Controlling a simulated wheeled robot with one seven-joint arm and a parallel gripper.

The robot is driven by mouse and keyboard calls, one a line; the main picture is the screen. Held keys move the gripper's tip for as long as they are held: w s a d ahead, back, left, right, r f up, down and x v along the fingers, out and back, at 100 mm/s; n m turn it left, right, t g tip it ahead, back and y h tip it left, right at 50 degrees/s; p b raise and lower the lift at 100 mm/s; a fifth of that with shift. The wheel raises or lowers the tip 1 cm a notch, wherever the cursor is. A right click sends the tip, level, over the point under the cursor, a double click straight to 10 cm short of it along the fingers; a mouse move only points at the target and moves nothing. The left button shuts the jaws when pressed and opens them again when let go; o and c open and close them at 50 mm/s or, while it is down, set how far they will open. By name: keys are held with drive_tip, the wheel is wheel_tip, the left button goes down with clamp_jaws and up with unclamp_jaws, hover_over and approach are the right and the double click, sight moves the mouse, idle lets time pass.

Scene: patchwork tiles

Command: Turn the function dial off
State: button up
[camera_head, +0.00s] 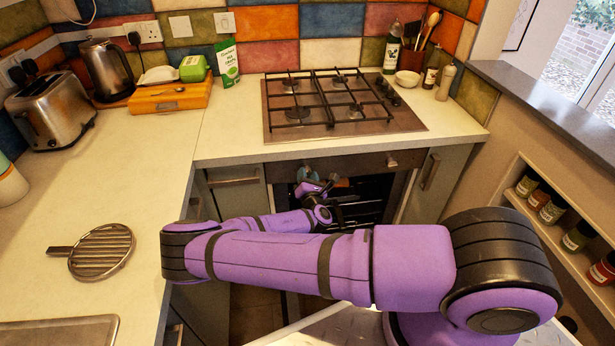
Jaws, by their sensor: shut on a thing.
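The oven (355,215) is set under the hob, with a dark control panel (345,166) along its top edge. A pale dial (391,161) shows at the panel's right side. My purple arm reaches across to the oven front, and my gripper (307,175) is at the left part of the panel. It is shut on the function dial, which my gripper hides. The dial's markings and its angle cannot be read.
The gas hob (340,105) with black grates is above the oven. A kettle (106,68), toaster (52,108) and wooden box (170,98) stand on the left counter, with a round trivet (101,251) nearer. Spice jars (578,236) fill a right-hand shelf.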

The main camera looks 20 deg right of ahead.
drive_tip(key=o, duration=0.9)
drive_tip(key=v, duration=1)
drive_tip(key=shift+s+a+f, duration=0.1)
drive_tip(key=shift+s, duration=0.25)
